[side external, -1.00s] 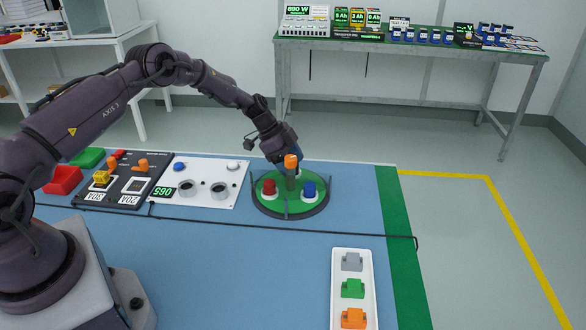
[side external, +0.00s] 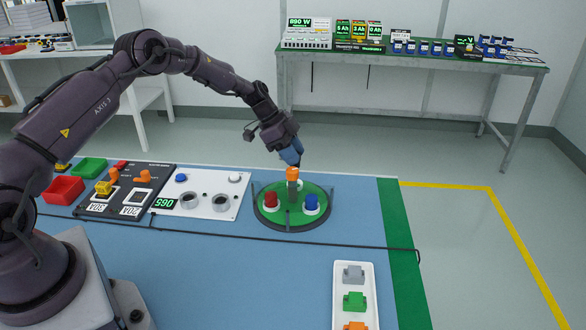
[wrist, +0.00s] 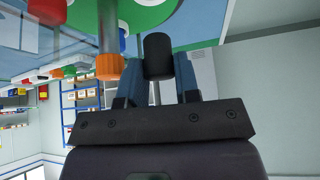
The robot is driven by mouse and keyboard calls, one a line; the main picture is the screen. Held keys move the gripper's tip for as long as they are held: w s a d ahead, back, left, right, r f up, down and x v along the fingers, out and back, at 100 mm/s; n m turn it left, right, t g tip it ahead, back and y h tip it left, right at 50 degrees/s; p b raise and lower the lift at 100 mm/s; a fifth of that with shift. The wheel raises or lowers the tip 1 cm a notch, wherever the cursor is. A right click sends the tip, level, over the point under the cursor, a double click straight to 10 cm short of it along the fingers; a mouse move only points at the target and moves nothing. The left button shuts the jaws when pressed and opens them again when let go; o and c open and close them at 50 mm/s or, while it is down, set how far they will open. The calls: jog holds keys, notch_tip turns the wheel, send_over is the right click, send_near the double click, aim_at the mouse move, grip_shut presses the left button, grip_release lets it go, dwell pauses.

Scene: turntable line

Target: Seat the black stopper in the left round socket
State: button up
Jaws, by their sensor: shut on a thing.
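My gripper (side external: 295,158) is shut on the black stopper (wrist: 157,56), a dark cylinder between the two blue fingers in the wrist view. In the side view my gripper is above the back of the green turntable (side external: 272,222), and the stopper is mostly hidden there. The left round socket (side external: 189,201) is a grey ring with a dark opening on the white panel (side external: 170,204), to the left of the turntable. The right round socket (side external: 221,203) is beside it. Both look empty.
An orange-topped post (side external: 292,178) stands at the turntable, close to my gripper. Red (side external: 271,200) and blue (side external: 311,203) stoppers stand on the turntable. A black cable (side external: 240,236) crosses the blue table. A white tray (side external: 341,293) with coloured blocks is at the front.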

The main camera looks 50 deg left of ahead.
notch_tip(320, 180, up, 3)
jog(key=shift+a+f, duration=0.1)
jog(key=shift+a, duration=0.05)
jog(key=s+a+m, duration=0.1)
jog(key=s+a, duration=0.7)
jog(key=s, duration=0.4)
jog(key=shift+s+d+f+m+g+h, duration=0.2)
jog(key=shift+s+d+f+m+g, duration=0.3)
jog(key=shift+s+f+m, duration=0.5)
jog(key=shift+s+d+f+m+g+h, duration=0.25)
jog(key=shift+s+f+m+g, duration=0.35)
jog(key=shift+s+f, duration=0.55)
jog(key=shift+s+d+f+m+g+h, duration=0.15)
jog(key=shift+s+d+f+m+g, duration=0.3)
jog(key=shift+s+f+m, duration=0.6)
jog(key=shift+s+f, duration=0.1)
jog(key=shift+f, duration=0.95)
jog(key=o, duration=1)
jog(key=shift+c, duration=0.2)
